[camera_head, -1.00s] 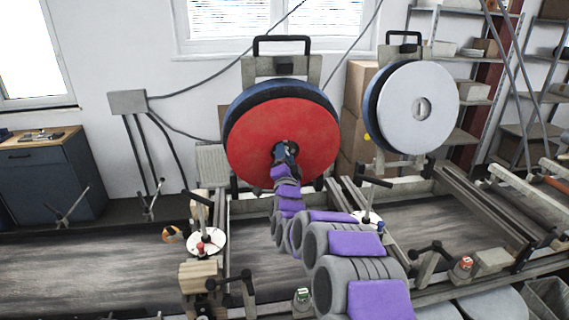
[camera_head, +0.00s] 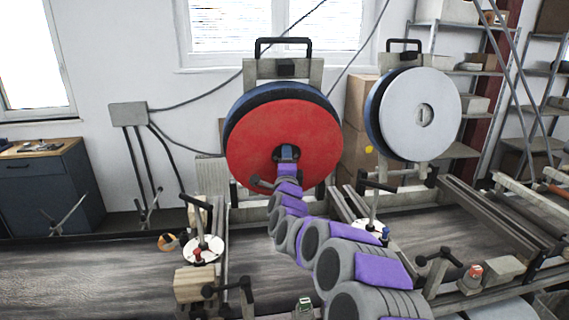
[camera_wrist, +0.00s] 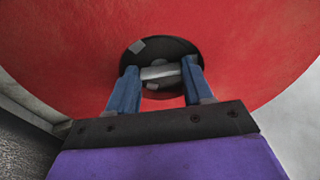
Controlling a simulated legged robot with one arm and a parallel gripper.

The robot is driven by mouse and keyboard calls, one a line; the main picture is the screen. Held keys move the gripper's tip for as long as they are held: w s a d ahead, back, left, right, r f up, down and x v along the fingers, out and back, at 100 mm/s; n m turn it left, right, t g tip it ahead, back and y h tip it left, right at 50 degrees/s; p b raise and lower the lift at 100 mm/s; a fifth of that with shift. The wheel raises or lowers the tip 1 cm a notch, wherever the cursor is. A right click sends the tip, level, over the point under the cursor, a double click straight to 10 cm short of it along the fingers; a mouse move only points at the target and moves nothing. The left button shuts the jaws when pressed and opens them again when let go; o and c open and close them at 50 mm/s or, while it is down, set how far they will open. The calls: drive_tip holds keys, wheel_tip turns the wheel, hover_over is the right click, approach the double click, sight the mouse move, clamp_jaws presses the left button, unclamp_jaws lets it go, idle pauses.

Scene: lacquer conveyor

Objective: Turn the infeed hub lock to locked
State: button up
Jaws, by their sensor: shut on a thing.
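A large red disc (camera_head: 255,125) stands upright on a stand at the centre, with a dark hub at its middle. My gripper (camera_head: 287,152) is at this hub, its hand covering most of it in the head view. In the wrist view, the dark round hub recess (camera_wrist: 183,47) sits in the red disc. A light grey bar, the hub lock (camera_wrist: 160,72), lies across it, nearly level in that picture. The two blue fingers of my gripper (camera_wrist: 160,82) are shut on the bar from both ends. No lock marking is legible.
A pale grey disc (camera_head: 400,95) with its own central hub (camera_head: 423,116) stands to the right. Clamps and knobs, including a white round plate (camera_head: 203,250), stand along the rails in front. Dark belts (camera_head: 100,275) run at both sides.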

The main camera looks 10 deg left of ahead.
drive_tip(key=shift+d+f, duration=0.15)
drive_tip(key=shift+f, duration=0.05)
drive_tip(key=o, duration=0.8)
drive_tip(key=shift+w, duration=0.1)
drive_tip(key=p+v, duration=0.2)
drive_tip(key=v, duration=1.5)
drive_tip(key=shift+p, duration=0.3)
